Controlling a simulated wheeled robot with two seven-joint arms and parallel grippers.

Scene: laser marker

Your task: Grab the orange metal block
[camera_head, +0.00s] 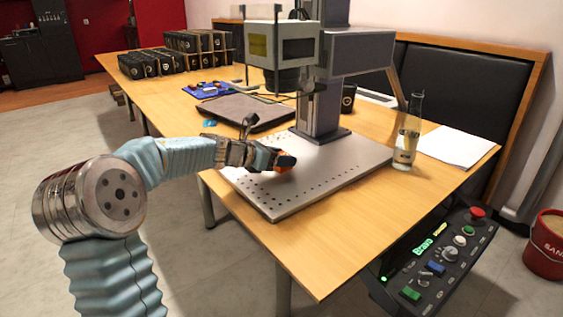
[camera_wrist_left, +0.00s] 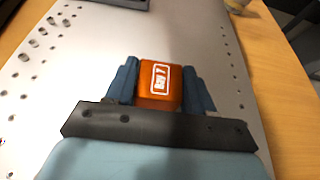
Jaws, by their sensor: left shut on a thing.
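The orange metal block (camera_wrist_left: 160,84) sits between the blue fingers of my left gripper (camera_wrist_left: 160,88) in the left wrist view. It has a white label that seems to read "Buy 7". The gripper is shut on it, with a finger on each side. In the head view my left arm comes in from the left, and the left gripper (camera_head: 284,161) is over the marker's metal plate. Only a bit of the orange block (camera_head: 285,169) shows there. I cannot tell whether the block touches the plate. My right gripper is not in view.
The laser marker's perforated plate (camera_head: 330,178) lies on the wooden table (camera_head: 300,262), with its column (camera_head: 318,108) behind the gripper. A glass bottle (camera_head: 405,140) stands right of the plate. A closed laptop (camera_head: 245,111) and black boxes (camera_head: 190,50) are farther back. A control panel (camera_head: 440,262) is at lower right.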

